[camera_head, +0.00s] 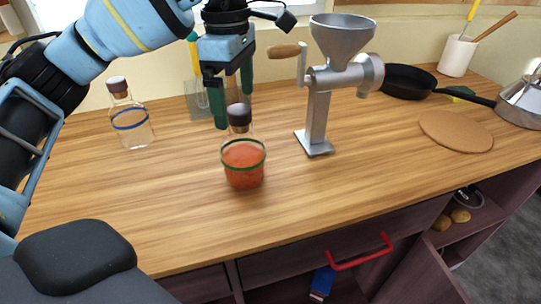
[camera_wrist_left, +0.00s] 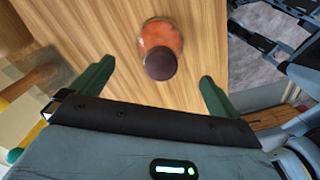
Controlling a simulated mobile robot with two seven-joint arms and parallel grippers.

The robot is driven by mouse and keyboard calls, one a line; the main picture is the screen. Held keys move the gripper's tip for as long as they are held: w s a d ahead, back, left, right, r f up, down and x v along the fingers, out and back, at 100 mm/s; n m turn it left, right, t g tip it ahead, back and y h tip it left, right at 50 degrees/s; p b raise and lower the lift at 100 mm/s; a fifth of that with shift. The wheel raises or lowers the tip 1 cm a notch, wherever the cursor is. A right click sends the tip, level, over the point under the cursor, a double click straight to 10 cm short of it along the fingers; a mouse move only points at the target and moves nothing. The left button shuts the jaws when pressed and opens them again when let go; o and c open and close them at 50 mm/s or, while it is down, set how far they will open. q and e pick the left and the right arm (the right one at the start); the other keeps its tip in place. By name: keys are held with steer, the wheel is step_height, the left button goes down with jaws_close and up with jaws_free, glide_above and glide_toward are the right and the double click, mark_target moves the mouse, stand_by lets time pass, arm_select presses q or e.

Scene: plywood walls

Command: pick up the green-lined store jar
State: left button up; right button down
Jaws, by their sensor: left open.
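The green-lined store jar (camera_head: 244,165) stands upright on the wooden counter in the head view. It is glass with red-orange contents, a green band and a dark stopper. My left gripper (camera_head: 232,101) is open, with green fingers, just above and behind the jar's stopper in that view. In the left wrist view the jar (camera_wrist_left: 161,38) shows ahead of the fingers, between their lines, with its dark stopper towards the camera. The left gripper (camera_wrist_left: 155,84) is open and empty there. My right gripper is not in view.
A blue-banded jar (camera_head: 130,117) stands to the left on the counter (camera_head: 330,205). A metal grinder (camera_head: 318,110) stands close on the right. A black pan (camera_head: 408,82), a round board (camera_head: 455,130) and a white utensil pot (camera_head: 457,55) are farther right. The counter in front of the jar is clear.

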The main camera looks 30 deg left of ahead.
mark_target(234, 108)
arm_select(q)
steer(key=shift+w+a+f, duration=0.25)
steer(key=shift+a+f, duration=0.05)
steer(key=shift+r, duration=0.1)
steer(key=shift+s+a+r, duration=0.1)
steer(key=shift+s, duration=0.05)
steer(key=shift+s+f+b, duration=0.1)
steer(key=shift+f+b, duration=0.2)
steer(key=shift+f, duration=0.05)
steer(key=shift+f+b, duration=0.3)
steer(key=shift+f, duration=0.7)
steer(key=shift+d+f, duration=0.2)
steer(key=shift+f, duration=0.05)
steer(key=f, duration=0.3)
steer(key=shift+d+f, duration=0.2)
steer(key=shift+d, duration=0.15)
steer(key=shift+f, duration=0.6)
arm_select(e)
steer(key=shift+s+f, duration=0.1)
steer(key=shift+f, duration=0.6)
arm_select(q)
steer(key=shift+c, duration=0.4)
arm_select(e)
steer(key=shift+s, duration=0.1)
